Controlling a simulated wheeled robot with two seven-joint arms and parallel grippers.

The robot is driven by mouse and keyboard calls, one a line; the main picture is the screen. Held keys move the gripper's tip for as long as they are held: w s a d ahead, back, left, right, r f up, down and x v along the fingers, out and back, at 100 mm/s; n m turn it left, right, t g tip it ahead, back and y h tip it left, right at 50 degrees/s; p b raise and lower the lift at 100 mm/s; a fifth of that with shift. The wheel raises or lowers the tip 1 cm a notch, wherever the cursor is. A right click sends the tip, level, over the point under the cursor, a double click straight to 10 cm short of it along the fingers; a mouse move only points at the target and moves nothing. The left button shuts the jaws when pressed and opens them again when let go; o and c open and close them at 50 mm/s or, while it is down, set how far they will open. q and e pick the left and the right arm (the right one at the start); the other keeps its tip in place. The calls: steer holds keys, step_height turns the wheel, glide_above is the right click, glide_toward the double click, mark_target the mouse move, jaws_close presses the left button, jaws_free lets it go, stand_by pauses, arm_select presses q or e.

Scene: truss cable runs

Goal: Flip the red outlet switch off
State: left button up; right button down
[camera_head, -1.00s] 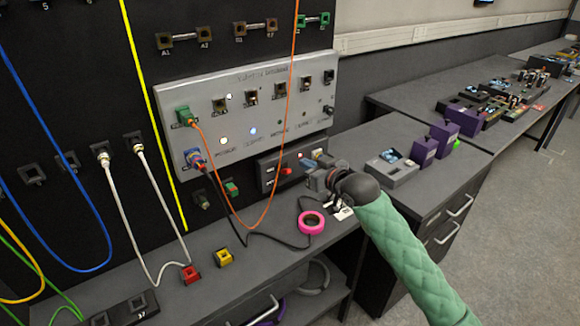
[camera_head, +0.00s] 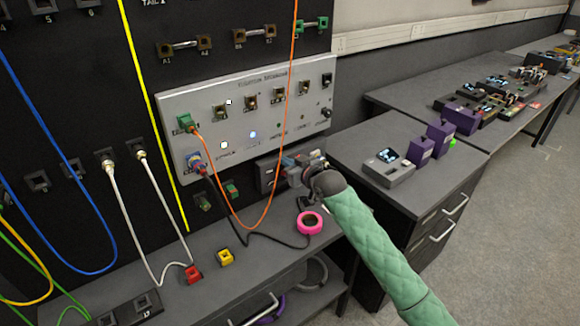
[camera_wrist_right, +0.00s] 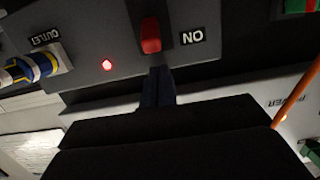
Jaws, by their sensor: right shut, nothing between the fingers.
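The outlet box (camera_head: 266,174) is a dark unit at the lower right of the panel, mostly hidden behind my right gripper (camera_head: 288,168) in the head view. In the right wrist view its red switch (camera_wrist_right: 151,36) shows beside an upside-down "ON" label (camera_wrist_right: 193,37). A red light (camera_wrist_right: 107,65) glows on the box, near an "OUTLET" label. My right gripper (camera_wrist_right: 157,76) is shut and empty. Its fingertips are right at the edge of the red switch in the wrist view; I cannot tell whether they touch it. My left gripper is not in view.
A grey panel (camera_head: 240,88) with cable sockets is above the outlet box. An orange cable (camera_head: 286,110) and a dark cable hang left of my right gripper. A pink ring (camera_head: 309,223) lies on the bench below. A grey device (camera_head: 388,168) stands to the right.

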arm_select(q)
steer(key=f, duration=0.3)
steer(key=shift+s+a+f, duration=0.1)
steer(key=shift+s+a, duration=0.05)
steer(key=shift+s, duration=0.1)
arm_select(e)
steer(key=shift+s+d+f, duration=0.3)
steer(key=shift+s+f, duration=0.2)
steer(key=shift+f, duration=0.35)
steer(key=shift+f, duration=0.1)
